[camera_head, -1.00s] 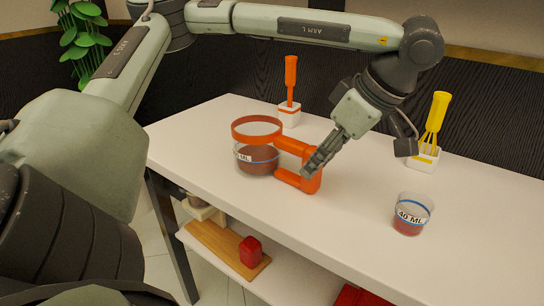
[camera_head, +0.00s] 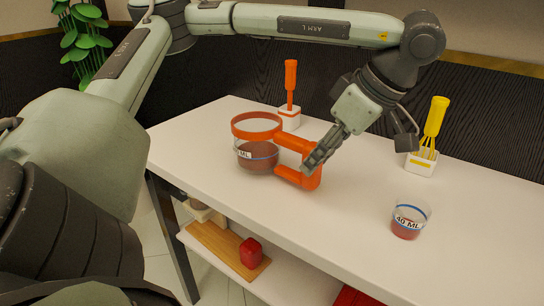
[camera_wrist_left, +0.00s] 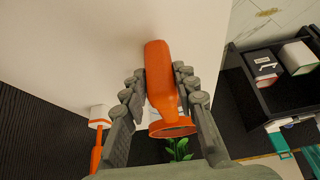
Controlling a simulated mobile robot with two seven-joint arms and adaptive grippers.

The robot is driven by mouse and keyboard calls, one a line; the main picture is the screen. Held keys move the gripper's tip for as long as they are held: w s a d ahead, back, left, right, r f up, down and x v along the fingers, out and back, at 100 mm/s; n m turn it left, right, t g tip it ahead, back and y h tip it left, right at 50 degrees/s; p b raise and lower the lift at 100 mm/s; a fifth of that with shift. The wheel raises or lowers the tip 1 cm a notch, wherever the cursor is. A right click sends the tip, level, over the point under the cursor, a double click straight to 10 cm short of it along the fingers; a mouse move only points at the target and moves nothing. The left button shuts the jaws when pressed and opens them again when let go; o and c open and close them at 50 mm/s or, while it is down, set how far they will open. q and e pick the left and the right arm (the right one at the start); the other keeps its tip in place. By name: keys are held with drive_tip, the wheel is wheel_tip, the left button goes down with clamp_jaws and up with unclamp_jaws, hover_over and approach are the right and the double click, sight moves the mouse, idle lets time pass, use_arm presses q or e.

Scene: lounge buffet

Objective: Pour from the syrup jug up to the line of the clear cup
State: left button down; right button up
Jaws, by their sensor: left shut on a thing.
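My right gripper is not in view.
An orange-handled utensil in a white holder (camera_head: 289,119) stands behind the jug. A yellow whisk (camera_head: 434,118) stands in another holder at the back right. White tabletop (camera_head: 345,215) lies clear between jug and cup. A lower shelf holds a board (camera_head: 215,243) and a red item (camera_head: 251,253).

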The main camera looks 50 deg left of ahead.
use_arm(q)
drive_tip(key=shift+r+p, duration=1.75)
drive_tip(key=shift+r, duration=0.35)
drive_tip(key=c, duration=1.7)
unclamp_jaws()
drive_tip(key=shift+c, duration=0.2)
clamp_jaws()
